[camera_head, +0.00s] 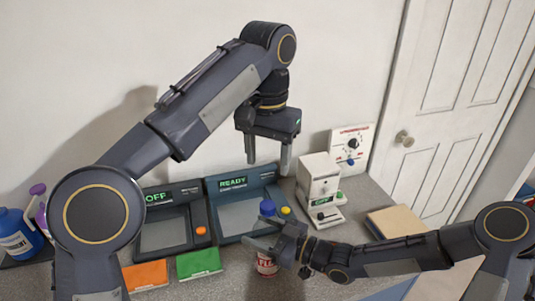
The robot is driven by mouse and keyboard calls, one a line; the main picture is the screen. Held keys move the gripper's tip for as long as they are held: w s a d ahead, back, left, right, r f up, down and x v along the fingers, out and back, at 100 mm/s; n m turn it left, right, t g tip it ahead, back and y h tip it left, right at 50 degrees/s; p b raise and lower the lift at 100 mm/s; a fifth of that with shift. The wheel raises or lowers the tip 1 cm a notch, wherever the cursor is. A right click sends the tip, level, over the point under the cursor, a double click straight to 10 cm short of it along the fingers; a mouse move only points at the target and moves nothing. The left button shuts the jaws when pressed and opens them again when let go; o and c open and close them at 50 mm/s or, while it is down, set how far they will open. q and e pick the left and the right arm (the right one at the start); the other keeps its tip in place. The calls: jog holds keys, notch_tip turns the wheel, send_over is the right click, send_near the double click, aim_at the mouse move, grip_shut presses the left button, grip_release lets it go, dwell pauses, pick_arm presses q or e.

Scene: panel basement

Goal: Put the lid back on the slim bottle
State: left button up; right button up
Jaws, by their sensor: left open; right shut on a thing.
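My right gripper (262,234) reaches in from the right, low over the counter, and is shut on a slim bottle. The bottle's white and red label (267,265) shows below the fingers; its middle is hidden by them. A small blue piece (267,208) shows just above the fingers, in line with the bottle. I cannot tell whether it is the lid seated on the bottle or something behind it. My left gripper (268,158) is open and empty, pointing down, well above the bottle and the blue piece. No separate loose lid is clearly seen.
Two dark panels stand behind, one reading OFF (165,238) and one READY (228,205). A white device (320,185) stands to their right. Orange (146,275) and green (199,262) blocks lie in front. A blue bottle (18,238) is far left, a tan board (395,221) right.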

dwell(0.3)
jog(key=o, duration=2)
jog(key=shift+c, duration=0.2)
jog(key=b+v, duration=0.1)
jog(key=v, duration=0.7)
